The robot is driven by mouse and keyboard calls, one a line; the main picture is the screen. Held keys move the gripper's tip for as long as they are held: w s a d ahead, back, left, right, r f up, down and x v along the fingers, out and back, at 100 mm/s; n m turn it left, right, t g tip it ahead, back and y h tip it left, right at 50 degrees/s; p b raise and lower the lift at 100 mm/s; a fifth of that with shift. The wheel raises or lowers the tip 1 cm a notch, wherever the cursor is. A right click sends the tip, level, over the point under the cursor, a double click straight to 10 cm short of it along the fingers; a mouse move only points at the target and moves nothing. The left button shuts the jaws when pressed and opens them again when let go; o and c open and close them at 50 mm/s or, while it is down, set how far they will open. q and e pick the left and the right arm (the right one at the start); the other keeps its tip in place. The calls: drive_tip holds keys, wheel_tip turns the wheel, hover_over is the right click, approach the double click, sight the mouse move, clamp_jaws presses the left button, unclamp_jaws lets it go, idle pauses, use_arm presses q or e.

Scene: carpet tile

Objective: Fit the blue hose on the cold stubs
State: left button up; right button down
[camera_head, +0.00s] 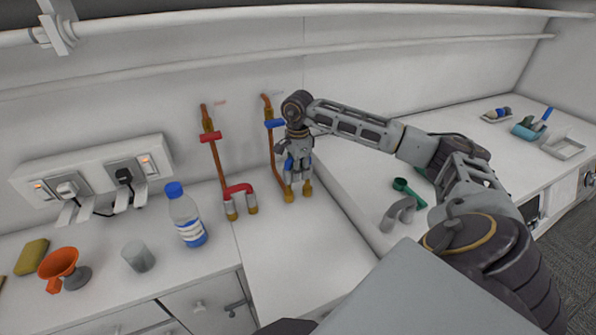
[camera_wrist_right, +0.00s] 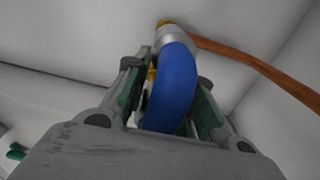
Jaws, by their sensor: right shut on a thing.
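The blue hose (camera_wrist_right: 172,88) is a short bent piece between the fingers of my right gripper (camera_head: 296,172), which is shut on it. In the head view the gripper covers most of the hose; only small blue parts (camera_head: 289,163) show. The brass cold stubs (camera_head: 289,196) stand on the counter under the gripper, below the blue-handled valve (camera_head: 275,123). In the right wrist view a silver hose end (camera_wrist_right: 176,37) lines up with a brass part and seems to meet it. How far each end is seated cannot be told. My left gripper is out of view.
A red hose (camera_head: 238,188) sits on the neighbouring stubs to the left. The counter in front is clear.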

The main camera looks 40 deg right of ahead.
drive_tip(key=shift+f+b, duration=1.75)
drive_tip(key=shift+f, duration=0.7)
idle(1.0)
drive_tip(key=c, duration=1.1)
unclamp_jaws()
drive_tip(key=shift+r, duration=0.1)
drive_tip(key=shift+r, duration=5.9)
drive_tip(key=shift+a+f, duration=0.1)
